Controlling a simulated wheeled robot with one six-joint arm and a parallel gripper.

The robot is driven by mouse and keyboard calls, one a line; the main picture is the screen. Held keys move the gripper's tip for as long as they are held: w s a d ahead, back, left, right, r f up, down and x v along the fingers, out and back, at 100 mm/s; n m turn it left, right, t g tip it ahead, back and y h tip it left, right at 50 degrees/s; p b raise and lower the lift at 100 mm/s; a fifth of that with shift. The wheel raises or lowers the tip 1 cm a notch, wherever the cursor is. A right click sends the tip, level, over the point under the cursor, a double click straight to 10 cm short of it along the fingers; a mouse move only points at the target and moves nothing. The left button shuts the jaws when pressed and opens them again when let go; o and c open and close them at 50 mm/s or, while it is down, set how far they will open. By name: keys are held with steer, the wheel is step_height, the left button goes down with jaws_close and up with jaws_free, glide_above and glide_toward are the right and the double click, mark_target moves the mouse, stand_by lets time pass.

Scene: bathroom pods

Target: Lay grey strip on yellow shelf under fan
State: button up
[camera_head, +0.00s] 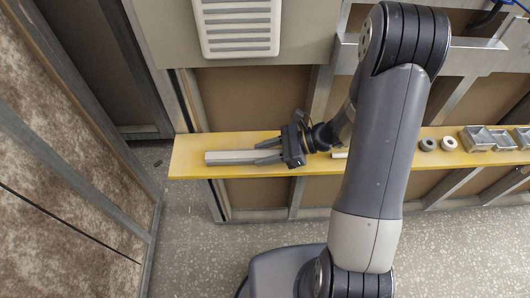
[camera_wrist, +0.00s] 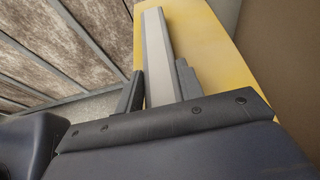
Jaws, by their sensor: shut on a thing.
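The grey strip (camera_head: 231,157) lies along the left end of the yellow shelf (camera_head: 190,142) in the head view, below the fan. The fan (camera_head: 237,27) is a white slatted panel on the wall above. My gripper (camera_head: 268,151) is shut on the strip's right end, one finger on each side. In the wrist view the strip (camera_wrist: 157,58) runs away from between the two fingers (camera_wrist: 160,88) over the yellow shelf (camera_wrist: 205,50). The strip looks at or very near the shelf surface; I cannot tell whether it touches. The strip's near end is hidden by my gripper.
A pale piece (camera_head: 340,155) lies on the shelf just beside my arm. A brown-panelled wall (camera_head: 60,150) stands close to the shelf's left end.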

steer(key=shift+f, duration=0.2)
steer(key=shift+f, duration=0.15)
steer(key=o, duration=1)
steer(key=shift+r, duration=0.3)
steer(key=v, duration=1.2)
steer(key=shift+s+f, duration=0.1)
steer(key=shift+f, duration=0.05)
